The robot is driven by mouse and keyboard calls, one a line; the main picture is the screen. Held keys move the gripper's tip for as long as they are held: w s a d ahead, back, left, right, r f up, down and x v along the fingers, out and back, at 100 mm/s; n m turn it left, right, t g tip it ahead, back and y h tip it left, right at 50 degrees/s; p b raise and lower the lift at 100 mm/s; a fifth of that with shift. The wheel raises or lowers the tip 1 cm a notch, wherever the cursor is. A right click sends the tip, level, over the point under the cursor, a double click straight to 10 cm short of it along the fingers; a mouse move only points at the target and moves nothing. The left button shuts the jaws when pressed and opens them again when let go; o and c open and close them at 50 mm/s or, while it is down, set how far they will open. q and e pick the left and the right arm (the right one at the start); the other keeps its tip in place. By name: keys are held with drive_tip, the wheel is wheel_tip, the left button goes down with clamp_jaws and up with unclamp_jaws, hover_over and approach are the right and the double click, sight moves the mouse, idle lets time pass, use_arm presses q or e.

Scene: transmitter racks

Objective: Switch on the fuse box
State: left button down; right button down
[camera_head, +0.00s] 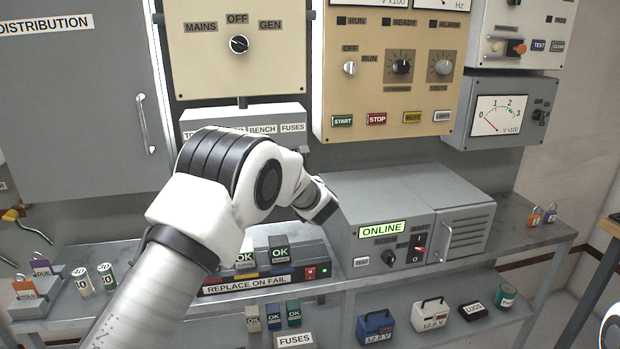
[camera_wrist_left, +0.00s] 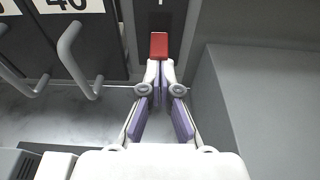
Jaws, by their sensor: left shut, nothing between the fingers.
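A grey box (camera_head: 250,113) on the wall under the cream selector panel has labels, among them BENCH and FUSES. My left arm covers part of it and the area below it. In the left wrist view, a red switch lever (camera_wrist_left: 158,45) stands out from a dark panel, beside black units with grey handles (camera_wrist_left: 69,60) and a 40 label. My left gripper (camera_wrist_left: 160,80) is shut and empty, its tips right at the lower edge of the red lever. I cannot tell whether they touch it. In the head view these fingertips are hidden. My right gripper is not in view.
A grey unit with an ONLINE display (camera_head: 380,229) stands on the bench close to the right of my left wrist. A REPLACE ON FAIL rack (camera_head: 247,285) with OK blocks is below my forearm. A cream control panel (camera_head: 385,95) hangs above the ONLINE unit.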

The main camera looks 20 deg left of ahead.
use_arm(q)
wheel_tip(320, 180, up, 3)
drive_tip(key=g+h+p, duration=0.1)
drive_tip(key=p, duration=0.2)
drive_tip(key=g+p, duration=0.1)
drive_tip(key=p, duration=0.2)
drive_tip(key=shift+s+r+g+h, duration=0.15)
drive_tip(key=shift+r+g+h, duration=0.05)
drive_tip(key=shift+g+h, duration=0.2)
